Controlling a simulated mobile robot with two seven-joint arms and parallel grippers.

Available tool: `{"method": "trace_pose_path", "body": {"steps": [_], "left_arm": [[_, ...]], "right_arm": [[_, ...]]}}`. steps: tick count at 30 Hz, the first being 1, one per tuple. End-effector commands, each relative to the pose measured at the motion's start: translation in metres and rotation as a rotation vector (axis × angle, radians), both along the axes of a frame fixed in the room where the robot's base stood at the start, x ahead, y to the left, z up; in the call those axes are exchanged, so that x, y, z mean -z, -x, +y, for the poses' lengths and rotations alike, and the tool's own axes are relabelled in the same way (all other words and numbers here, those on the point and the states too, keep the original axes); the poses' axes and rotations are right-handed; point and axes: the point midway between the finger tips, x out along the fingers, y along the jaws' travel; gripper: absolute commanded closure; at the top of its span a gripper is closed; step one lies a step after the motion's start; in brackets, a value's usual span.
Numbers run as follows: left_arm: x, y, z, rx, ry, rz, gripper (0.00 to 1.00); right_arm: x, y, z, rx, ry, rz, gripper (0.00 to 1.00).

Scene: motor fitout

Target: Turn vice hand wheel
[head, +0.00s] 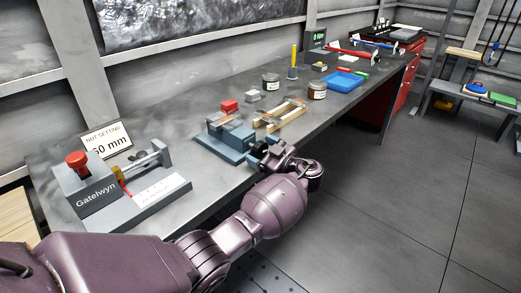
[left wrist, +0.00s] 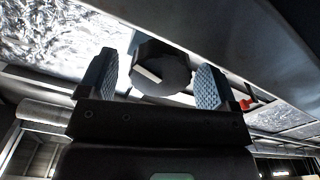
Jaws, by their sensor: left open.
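The vice (head: 230,135) is a blue-grey block on a base plate at the bench's front edge. Its hand wheel is mostly hidden by my left gripper (head: 272,152) in the head view. In the left wrist view, a dark, many-sided round part (left wrist: 163,66), which looks like the hand wheel, lies between the two ridged fingers of my left gripper (left wrist: 155,84). The fingers are open, one on each side of it, with gaps visible. Whether either finger touches it I cannot tell. My right gripper is not in view.
A grey Gatelwyn device (head: 100,205) with a red knob stands left on the bench, before a "mm" sign (head: 106,140). A wooden frame (head: 280,116), cans and a blue tray (head: 343,81) lie beyond the vice. The floor (head: 390,190) right of the bench is clear.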

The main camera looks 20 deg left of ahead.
Motion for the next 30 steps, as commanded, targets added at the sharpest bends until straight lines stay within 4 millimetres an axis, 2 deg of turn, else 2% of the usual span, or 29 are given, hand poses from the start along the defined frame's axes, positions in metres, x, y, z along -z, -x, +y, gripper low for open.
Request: {"method": "trace_pose_path", "body": {"steps": [11,14,21,30], "left_arm": [[0.0004,-0.0019,0.0051,0.000,0.001,0.000,0.16],[0.0004,-0.0018,0.0050,0.000,0.001,0.000,0.28],[0.0003,-0.0017,0.0048,0.000,0.001,0.000,0.65],[0.0009,-0.0018,0.0047,0.000,-0.014,0.041,0.65]], "right_arm": [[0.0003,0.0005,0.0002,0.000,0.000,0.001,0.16],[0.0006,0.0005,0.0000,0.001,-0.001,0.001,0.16],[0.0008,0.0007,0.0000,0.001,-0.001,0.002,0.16],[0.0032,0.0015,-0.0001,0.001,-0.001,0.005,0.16]]}}
